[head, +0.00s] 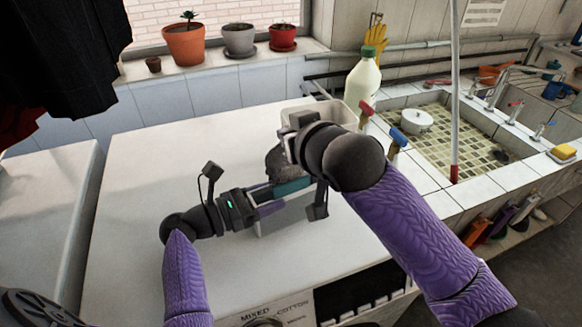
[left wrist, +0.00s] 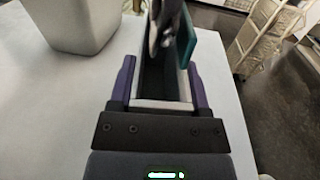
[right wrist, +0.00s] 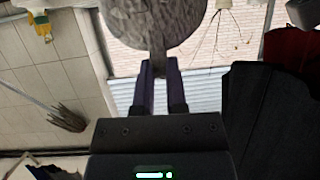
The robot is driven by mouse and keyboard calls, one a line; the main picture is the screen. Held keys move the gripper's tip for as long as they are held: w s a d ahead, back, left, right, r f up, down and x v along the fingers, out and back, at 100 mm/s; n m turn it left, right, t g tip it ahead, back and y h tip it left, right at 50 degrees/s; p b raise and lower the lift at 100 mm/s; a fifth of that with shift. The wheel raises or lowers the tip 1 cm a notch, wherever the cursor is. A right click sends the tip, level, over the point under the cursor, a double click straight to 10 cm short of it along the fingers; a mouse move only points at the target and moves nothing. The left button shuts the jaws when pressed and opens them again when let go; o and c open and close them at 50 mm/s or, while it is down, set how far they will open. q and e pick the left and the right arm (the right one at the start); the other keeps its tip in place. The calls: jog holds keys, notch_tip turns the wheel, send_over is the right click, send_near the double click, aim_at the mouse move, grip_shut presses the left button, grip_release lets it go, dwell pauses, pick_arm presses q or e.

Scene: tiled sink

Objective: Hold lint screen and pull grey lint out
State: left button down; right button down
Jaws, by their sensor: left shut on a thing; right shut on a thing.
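The lint screen, with a pale frame and a teal part (head: 291,187), is held upright over the white machine top (head: 150,200). My left gripper (head: 268,198) is shut on it from the left. In the left wrist view, the screen's pale edge (left wrist: 162,104) lies between the purple fingers, with the teal part (left wrist: 187,42) beyond. The grey lint (head: 275,163) is a rounded clump just above the screen. My right gripper (right wrist: 161,80) is shut on the lint (right wrist: 155,22), which fills the top of that view. I cannot tell whether lint and screen still touch.
A whitish bin (left wrist: 80,22) stands on the machine top, partly hidden behind my right arm in the head view. A white bottle (head: 363,82) and brushes stand by the tiled sink (head: 455,125). Potted plants (head: 184,44) line the sill. The machine top's left side is clear.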

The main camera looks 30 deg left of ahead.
pick_arm(q)
grip_release()
pick_arm(e)
notch_tip(320, 180, up, 10)
jog(key=shift+f, duration=0.25)
pick_arm(q)
jog(key=shift+s+a, duration=0.1)
jog(key=v, duration=1.2)
